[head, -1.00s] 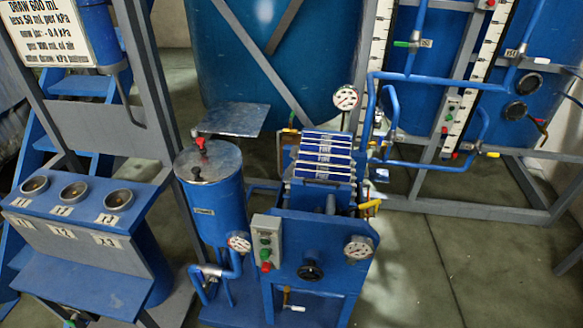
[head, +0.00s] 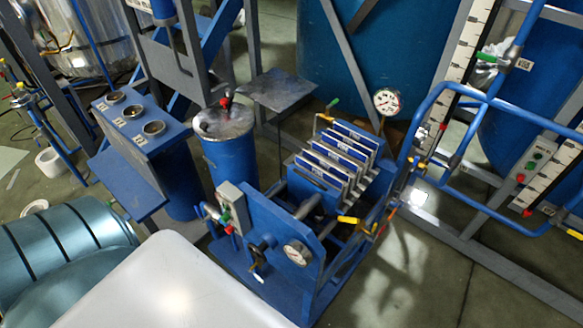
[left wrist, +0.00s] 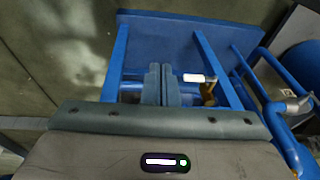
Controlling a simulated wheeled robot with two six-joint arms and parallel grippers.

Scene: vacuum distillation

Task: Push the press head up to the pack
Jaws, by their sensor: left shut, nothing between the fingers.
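The press is a blue frame in the middle of the head view, with a front plate (head: 278,222) carrying a black knob and a gauge (head: 298,253). The pack (head: 340,160) of white-edged blue plates stands upright between the rails, with gaps showing between plates. The press head appears to be the blue block (head: 306,190) at the near end of the pack; any gap between them is unclear. My left gripper (left wrist: 160,68) is shut and empty in the left wrist view, over a blue frame with a white-handled lever (left wrist: 195,78). My right gripper is not in view.
A blue cylinder (head: 232,160) and a cup stand (head: 130,115) are left of the press. A flat grey plate (head: 278,90) is behind. Blue pipes (head: 420,125) and gauge boards rise at the right. A teal tank (head: 60,250) lies at lower left. Floor is open at lower right.

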